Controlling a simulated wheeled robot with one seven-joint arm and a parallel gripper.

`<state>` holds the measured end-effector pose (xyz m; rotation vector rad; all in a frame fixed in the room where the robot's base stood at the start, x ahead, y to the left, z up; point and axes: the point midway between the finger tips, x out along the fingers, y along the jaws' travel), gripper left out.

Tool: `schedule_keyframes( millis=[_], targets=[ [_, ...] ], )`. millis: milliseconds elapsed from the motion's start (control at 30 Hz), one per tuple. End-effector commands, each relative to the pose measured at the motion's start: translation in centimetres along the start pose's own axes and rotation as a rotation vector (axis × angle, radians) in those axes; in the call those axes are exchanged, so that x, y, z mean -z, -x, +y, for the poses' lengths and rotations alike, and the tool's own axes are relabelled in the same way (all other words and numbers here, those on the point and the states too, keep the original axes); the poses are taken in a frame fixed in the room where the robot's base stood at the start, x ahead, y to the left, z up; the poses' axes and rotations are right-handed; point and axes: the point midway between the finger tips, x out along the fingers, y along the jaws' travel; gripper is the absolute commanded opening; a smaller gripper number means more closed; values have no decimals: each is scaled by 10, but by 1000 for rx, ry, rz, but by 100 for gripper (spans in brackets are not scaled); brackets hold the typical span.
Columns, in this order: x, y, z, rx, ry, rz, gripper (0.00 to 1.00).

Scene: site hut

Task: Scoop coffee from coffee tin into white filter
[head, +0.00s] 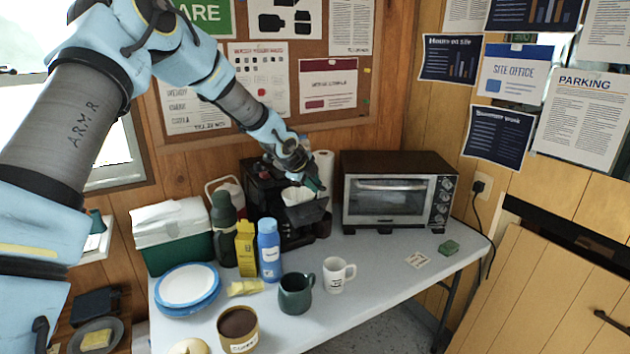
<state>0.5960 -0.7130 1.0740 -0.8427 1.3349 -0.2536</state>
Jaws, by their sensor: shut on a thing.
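The coffee tin (238,331) stands open at the table's front left, with brown coffee inside. The white filter (300,196) sits in the dark basket of the black coffee maker (265,190) at the back of the table. My gripper (312,181) is at the coffee maker, just above and beside the filter's right rim. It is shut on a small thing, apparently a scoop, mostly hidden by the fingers. I cannot tell whether the scoop holds coffee or touches the filter.
A dark green mug (295,294), white mug (338,274), blue bottle (269,250), yellow carton (246,248) and dark green flask (223,229) stand nearby. Plates (187,286) and a cool box (172,236) are left. A toaster oven (395,194) stands right. The right front table is mostly clear.

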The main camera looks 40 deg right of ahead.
Motion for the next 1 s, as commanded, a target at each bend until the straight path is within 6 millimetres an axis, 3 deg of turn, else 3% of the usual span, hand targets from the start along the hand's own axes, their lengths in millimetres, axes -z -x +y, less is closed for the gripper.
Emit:
schedule_keyframes(
  millis=[1000],
  targets=[
    [0,-4,9,334,-2,0,0]
  ],
)
